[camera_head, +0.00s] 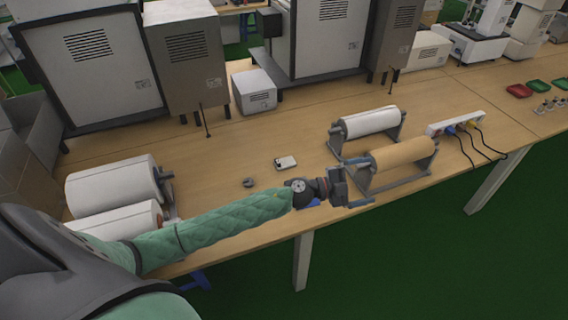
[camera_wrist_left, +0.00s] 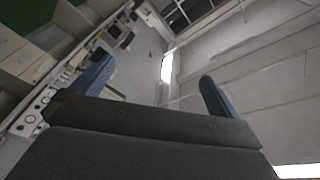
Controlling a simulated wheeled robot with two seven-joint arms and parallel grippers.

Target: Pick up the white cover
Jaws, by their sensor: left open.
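A small flat white piece with a dark end, seemingly the white cover (camera_head: 285,162), lies on the wooden table (camera_head: 235,160) in the head view. My left gripper (camera_head: 368,181) is to the right of it and nearer the table's front edge, apart from it. Its blue fingers are spread wide beside the stand of the brown roll, with nothing seen between them. In the left wrist view the open fingers (camera_wrist_left: 155,86) point toward walls and ceiling, and the white piece cannot be made out there. My right gripper is in neither view.
A brown roll (camera_head: 403,154) and a white roll (camera_head: 370,122) on stands are close to the left gripper. Large white rolls (camera_head: 112,186) lie at the left. A small dark ring (camera_head: 249,182) lies near the white piece. A power strip (camera_head: 455,123) with cables is at right.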

